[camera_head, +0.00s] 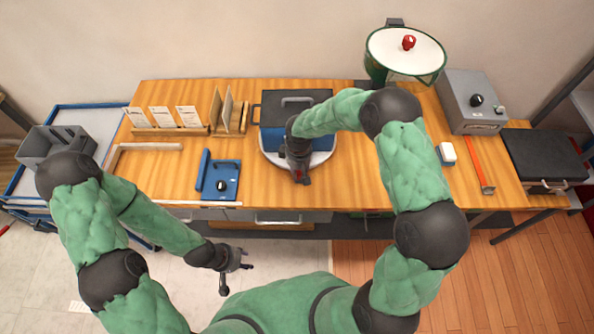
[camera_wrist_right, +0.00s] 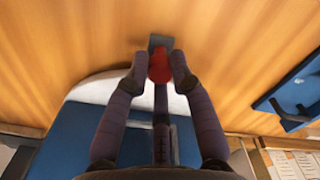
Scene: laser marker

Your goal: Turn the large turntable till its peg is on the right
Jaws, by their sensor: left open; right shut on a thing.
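The large turntable (camera_head: 324,158) is a white disc on the wooden table, bearing a blue box with a dark lid (camera_head: 318,97). Its rim also shows in the right wrist view (camera_wrist_right: 92,88). A grey piece (camera_wrist_right: 160,42) shows just beyond the peg. My right gripper (camera_head: 300,177) is shut on the peg, a finger on each side. My left gripper (camera_head: 238,264) is open and empty, in front of the table over the floor.
Left of the turntable lie a blue plate with a black knob (camera_head: 221,181) and upright boards (camera_head: 228,112). On the right are a white-and-blue block (camera_head: 447,153), an orange bar (camera_head: 478,163) and a grey box (camera_head: 470,102).

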